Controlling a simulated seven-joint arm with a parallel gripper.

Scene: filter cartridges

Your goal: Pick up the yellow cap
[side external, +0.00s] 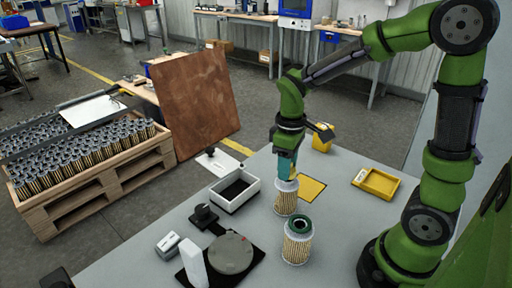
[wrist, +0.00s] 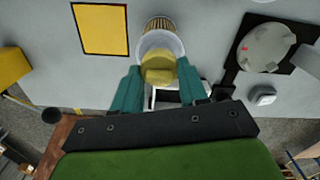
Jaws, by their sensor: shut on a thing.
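The yellow cap (wrist: 158,68) sits between the two teal fingertips of my gripper (wrist: 160,85) in the wrist view. My gripper is shut on it. Just beyond the cap is the white round end of a pleated filter cartridge (wrist: 158,25). In the side view my gripper (side external: 287,168) points down right over this upright cartridge (side external: 286,203), and its fingers hide the cap. I cannot tell whether the cap touches the cartridge.
A second cartridge (side external: 297,248) with a dark green top stands in front. A yellow square (side external: 311,188) and a yellow tray (side external: 393,192) lie to the right, a yellow block (side external: 321,143) behind. A white bin (side external: 228,207) and grey disc (side external: 231,253) are left.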

